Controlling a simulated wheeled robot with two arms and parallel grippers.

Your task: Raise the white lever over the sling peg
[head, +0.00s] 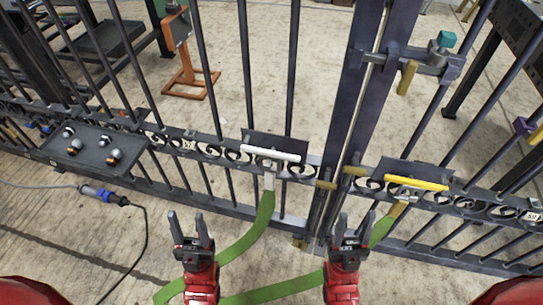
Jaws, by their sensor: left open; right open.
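The white lever (270,153) lies nearly level on a dark plate on the gate's scroll band, left of the gate's middle posts. A pale strap end (269,181) hangs just below it, joined to a green sling (248,236). The sling peg itself is too small to make out. A yellow lever (416,183) sits on the right gate leaf, with the sling's other end below it. My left gripper (189,225) is open and empty, below and left of the white lever. My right gripper (352,230) is open, in front of the sling's right part, apart from both levers.
The dark barred gate (220,150) spans the view. A latch with a teal knob (445,40) and yellow handle (406,77) is at upper right. A panel with several knobs (93,147) is at left. A cable with a blue connector (98,193) lies at lower left. An orange stand (187,75) is behind.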

